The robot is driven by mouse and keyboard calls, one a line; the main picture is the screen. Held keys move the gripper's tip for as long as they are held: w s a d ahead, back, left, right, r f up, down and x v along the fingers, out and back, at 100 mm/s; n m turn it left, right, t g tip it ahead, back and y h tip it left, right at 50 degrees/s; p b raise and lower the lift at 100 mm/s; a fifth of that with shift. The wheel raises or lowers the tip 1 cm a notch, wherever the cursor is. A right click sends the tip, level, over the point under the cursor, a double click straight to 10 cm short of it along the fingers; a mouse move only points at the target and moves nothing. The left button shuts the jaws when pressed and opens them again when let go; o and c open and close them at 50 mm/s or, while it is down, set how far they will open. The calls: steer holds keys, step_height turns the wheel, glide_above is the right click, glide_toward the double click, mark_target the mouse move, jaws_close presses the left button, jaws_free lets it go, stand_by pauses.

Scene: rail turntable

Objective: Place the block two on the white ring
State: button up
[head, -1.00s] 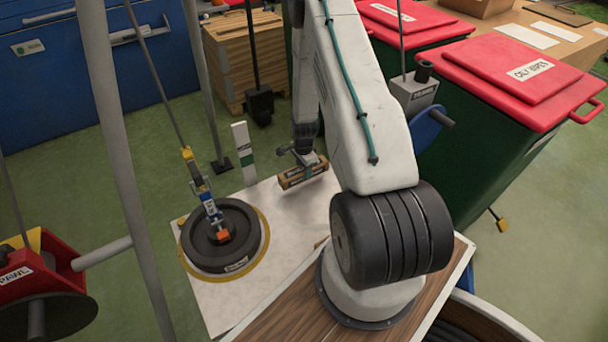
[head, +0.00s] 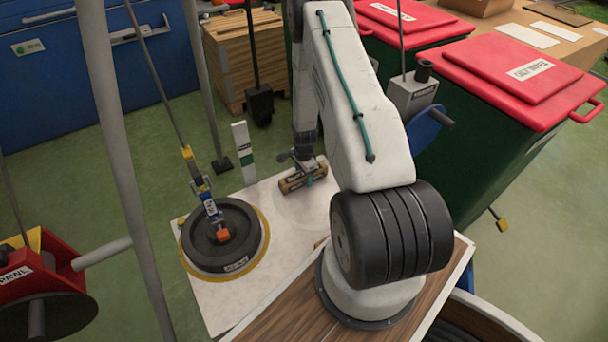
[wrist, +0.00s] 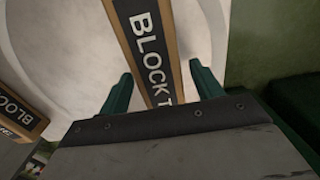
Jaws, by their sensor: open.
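Block two (wrist: 150,45), dark-faced with tan edges and white lettering reading "BLOCK T", lies between the green fingers of my gripper (wrist: 160,72) in the wrist view. The fingers are open, with a gap showing beside the block. In the head view my gripper (head: 308,178) is low over a brown block (head: 290,185) on the pale board (head: 215,305). A second lettered block, apparently block one (wrist: 18,118), is at the left edge of the wrist view. A pale curved band (wrist: 60,60), likely the white ring, shows beneath the blocks; much of it is hidden.
A black round weight (head: 207,255) with an orange-tipped hook sits inside a yellow ring (head: 262,262) on the board's left. A striped post (head: 243,150) stands behind the board. Red-lidded bins (head: 520,85) stand right; a red winch (head: 30,285) is left.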

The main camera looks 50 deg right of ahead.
steer(key=w+a+r+n, duration=0.1)
steer(key=a+r+n, duration=0.15)
steer(key=r, duration=1.05)
steer(key=w+a+r+n, duration=0.15)
steer(key=a+r, duration=0.25)
steer(key=r, duration=1)
steer(key=s+a+r+n, duration=0.2)
steer(key=a+r+n, duration=0.15)
steer(key=r, duration=0.35)
steer(key=s+a+r+n, duration=0.2)
steer(key=a+r, duration=0.3)
steer(key=r, duration=0.3)
steer(key=s+a+r+n+t, duration=0.1)
steer(key=s+a+r+n, duration=0.4)
steer(key=s+a+r, duration=0.45)
steer(key=s+a+r+n, duration=0.2)
steer(key=s+n, duration=0.1)
steer(key=s, duration=0.4)
steer(key=s+a+r+n, duration=0.2)
steer(key=s+n, duration=0.1)
steer(key=s, duration=0.4)
steer(key=shift+s+a, duration=0.3)
steer(key=shift+a, duration=0.1)
